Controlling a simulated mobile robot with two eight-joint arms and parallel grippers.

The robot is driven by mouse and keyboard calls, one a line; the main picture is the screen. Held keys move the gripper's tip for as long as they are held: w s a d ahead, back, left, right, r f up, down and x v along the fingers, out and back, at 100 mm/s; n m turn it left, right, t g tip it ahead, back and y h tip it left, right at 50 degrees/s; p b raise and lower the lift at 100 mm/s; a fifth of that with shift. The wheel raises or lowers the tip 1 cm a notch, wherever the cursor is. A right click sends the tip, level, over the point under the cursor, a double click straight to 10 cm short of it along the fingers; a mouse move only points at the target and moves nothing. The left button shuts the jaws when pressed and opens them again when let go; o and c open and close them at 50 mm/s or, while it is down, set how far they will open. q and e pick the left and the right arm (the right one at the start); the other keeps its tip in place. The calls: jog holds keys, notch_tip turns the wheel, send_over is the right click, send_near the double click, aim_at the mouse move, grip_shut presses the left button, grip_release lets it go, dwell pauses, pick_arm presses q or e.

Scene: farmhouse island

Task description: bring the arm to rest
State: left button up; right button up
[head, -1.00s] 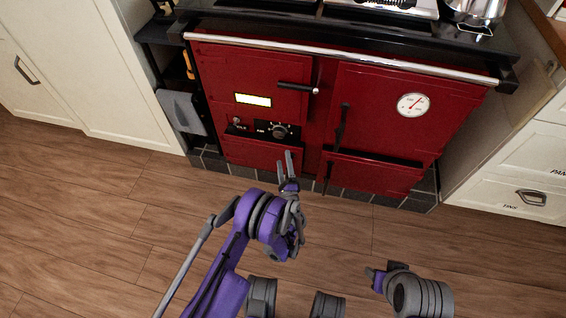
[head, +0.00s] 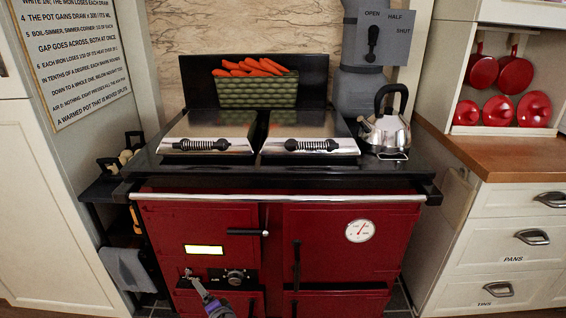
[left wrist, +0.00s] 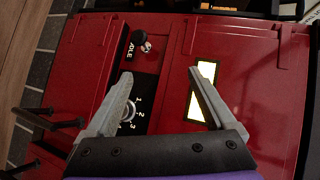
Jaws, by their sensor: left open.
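My left gripper (head: 196,281) is at the bottom of the head view, in front of the lower left of the red range cooker (head: 340,240). In the left wrist view its two grey fingers (left wrist: 160,76) are spread apart with nothing held between them. Beyond them are the small idle knob (left wrist: 141,40), the numbered dial (left wrist: 129,110) and the lit display (left wrist: 201,92). I cannot tell whether a finger touches the panel. Most of the left arm is below the head view. My right gripper is not in view.
A steel rail (head: 280,197) runs along the cooker's front. Two silver lids (head: 310,138) cover the top, with a kettle (head: 387,125) at the right and a green crate of carrots (head: 257,91) behind. A wooden counter (head: 510,155) stands right, a dark rack (head: 100,190) left.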

pick_arm(q)
jog(key=s+a+r+n+g+h, duration=0.1)
jog(key=s+r+n+g+h, duration=0.15)
jog(key=s, duration=0.55)
jog(key=s+a+r+n+g+h, duration=0.1)
jog(key=s+r+n+g, duration=0.15)
jog(key=s, duration=0.45)
jog(key=s+d+n+g+h+p, duration=0.1)
jog(key=s+d+n+h, duration=0.2)
jog(key=s, duration=0.7)
jog(key=s+d+n+g+h, duration=0.1)
jog(key=s+d+h, duration=0.3)
jog(key=s, duration=0.5)
notch_tip(320, 180, up, 29)
jog(key=d+t+y+p, duration=0.1)
jog(key=p, duration=2.4)
jog(key=shift+w, duration=0.35)
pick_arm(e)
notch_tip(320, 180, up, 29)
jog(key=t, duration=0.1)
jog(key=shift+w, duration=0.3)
pick_arm(q)
jog(key=shift+f+y, duration=0.1)
jog(key=shift+y, duration=0.15)
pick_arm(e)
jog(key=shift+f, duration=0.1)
